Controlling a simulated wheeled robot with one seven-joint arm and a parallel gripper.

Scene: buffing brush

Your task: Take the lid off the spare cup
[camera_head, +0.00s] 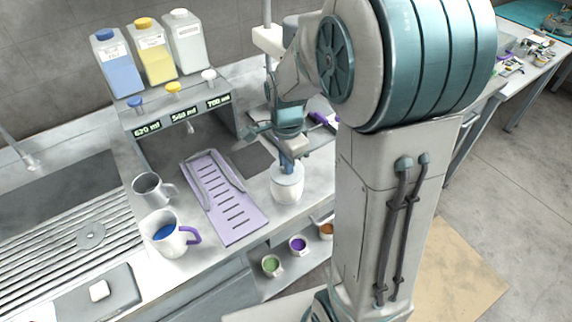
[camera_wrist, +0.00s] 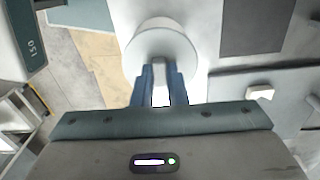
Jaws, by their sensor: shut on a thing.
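The spare cup (camera_head: 287,193) is a white, rounded cup standing upright on the counter, right of the lilac slotted tray. Its white lid (camera_head: 279,174) is at its top, partly hidden by my fingers. My gripper (camera_head: 288,163) points down from above, its blue fingers shut on the lid. In the wrist view, the fingers (camera_wrist: 160,88) close on a small pale part over the round white lid (camera_wrist: 146,58). I see no clear gap between lid and cup.
A lilac slotted tray (camera_head: 241,220) lies left of the cup, under the dispenser (camera_head: 187,108). A grey mug (camera_head: 149,188) and a white mug with blue liquid (camera_head: 163,248) stand further left. Small cups, one green inside (camera_head: 271,266), sit on a lower shelf in front.

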